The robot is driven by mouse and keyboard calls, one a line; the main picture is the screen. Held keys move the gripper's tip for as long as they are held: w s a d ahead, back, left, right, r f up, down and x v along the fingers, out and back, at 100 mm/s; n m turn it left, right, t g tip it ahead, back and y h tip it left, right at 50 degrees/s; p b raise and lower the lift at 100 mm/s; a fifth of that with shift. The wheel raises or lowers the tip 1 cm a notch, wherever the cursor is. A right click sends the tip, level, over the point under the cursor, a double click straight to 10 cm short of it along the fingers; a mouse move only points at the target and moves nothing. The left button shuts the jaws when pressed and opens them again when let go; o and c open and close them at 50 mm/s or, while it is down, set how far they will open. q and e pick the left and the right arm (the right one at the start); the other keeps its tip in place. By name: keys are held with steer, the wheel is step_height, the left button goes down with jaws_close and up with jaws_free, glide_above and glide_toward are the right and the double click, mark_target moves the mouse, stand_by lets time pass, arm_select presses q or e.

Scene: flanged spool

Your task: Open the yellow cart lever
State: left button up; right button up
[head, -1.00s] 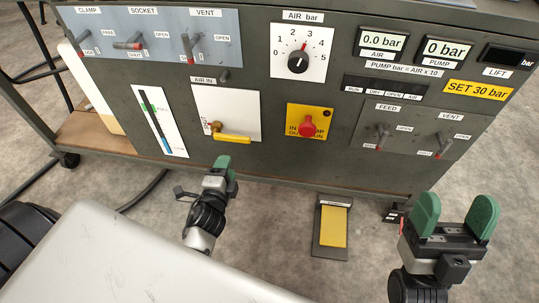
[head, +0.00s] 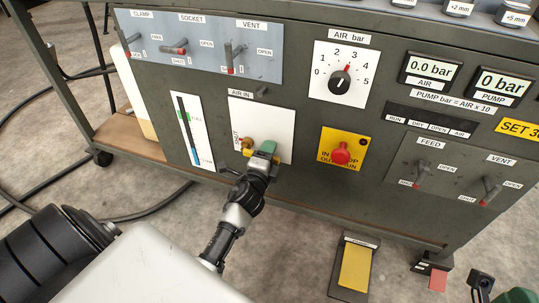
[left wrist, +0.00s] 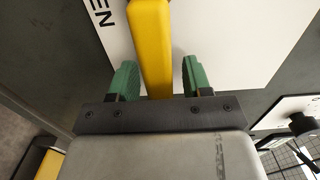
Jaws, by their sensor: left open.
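The yellow lever (left wrist: 150,45) runs between the two green fingers of my left gripper (left wrist: 158,78) in the left wrist view. The fingers are open, with a gap on each side of the lever. In the head view my left gripper (head: 265,150) is at the white AIR IN plate (head: 276,116), just right of the brass valve (head: 247,142), and covers most of the lever. A SHUT label stands left of the valve; part of an OPEN label shows in the wrist view. My right gripper (head: 505,293) is only partly in view at the bottom right corner.
A yellow box with a red button (head: 341,153) is right of the white plate. A level gauge (head: 190,130) is to its left. A yellow pedal (head: 355,267) stands on the floor in front of the cart. Small switches and a dial (head: 340,84) are above.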

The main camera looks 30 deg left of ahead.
arm_select(q)
steer(key=shift+w, duration=0.2)
steer(key=shift+c, duration=0.2)
jaws_close()
